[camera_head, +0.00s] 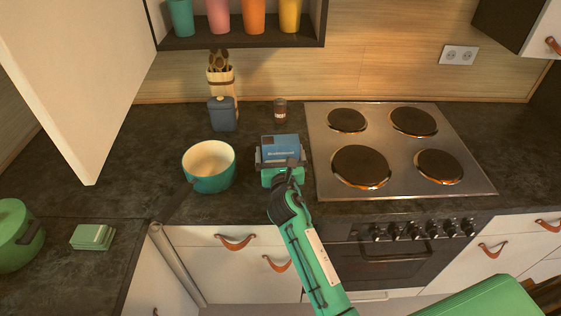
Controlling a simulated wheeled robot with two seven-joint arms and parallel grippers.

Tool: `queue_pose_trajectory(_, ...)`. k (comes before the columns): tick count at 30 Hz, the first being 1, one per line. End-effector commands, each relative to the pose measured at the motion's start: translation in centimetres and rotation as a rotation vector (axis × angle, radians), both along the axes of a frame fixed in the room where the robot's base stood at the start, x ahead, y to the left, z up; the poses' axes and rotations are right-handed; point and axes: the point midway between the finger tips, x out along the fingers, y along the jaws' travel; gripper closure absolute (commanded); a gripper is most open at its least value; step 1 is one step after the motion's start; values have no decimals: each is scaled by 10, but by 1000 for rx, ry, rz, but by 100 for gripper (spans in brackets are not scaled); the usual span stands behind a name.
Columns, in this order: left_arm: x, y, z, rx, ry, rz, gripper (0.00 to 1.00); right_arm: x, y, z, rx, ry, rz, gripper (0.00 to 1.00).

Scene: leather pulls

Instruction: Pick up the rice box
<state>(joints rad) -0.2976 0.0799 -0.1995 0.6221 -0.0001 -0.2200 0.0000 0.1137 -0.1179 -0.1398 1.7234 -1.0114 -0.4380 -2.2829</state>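The rice box (281,145), blue with white lettering on its face, is on the dark counter between the teal pot and the stove. My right gripper (281,157) is at the box, with one dark finger at its left side and one at its right side. Whether the fingers press on the box or stand slightly apart from it is too small to tell. The gripper body and wrist hide the lower part of the box, so its contact with the counter is hidden. My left gripper is not in view.
A teal pot (208,182) stands close left of the box. The stove (330,188) is close on the right. A blue canister (223,114), a utensil holder (221,82) and a small jar (280,110) stand behind. An open cabinet door (85,70) hangs at upper left.

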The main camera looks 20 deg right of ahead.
Motion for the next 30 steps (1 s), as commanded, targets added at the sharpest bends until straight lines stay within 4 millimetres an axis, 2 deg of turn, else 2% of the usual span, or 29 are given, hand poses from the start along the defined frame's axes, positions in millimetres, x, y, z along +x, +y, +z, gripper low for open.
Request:
queue_pose_trajectory(2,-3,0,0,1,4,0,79,0,0,0,0,0,0,2)
queue_pose_trajectory(6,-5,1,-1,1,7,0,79,0,0,0,0,0,0,29)
queue_pose_trajectory(9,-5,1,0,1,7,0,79,0,0,1,0,-2,0,44)
queue_pose_trajectory(16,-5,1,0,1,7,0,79,0,0,2,0,-2,0,44)
queue_pose_trajectory(20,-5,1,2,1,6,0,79,0,0,9,-1,-4,0,44)
queue_pose_trajectory(26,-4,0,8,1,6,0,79,0,0,38,-3,-8,1,44)
queue_pose_trajectory(30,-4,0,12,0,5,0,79,0,0,74,-3,-11,2,44)
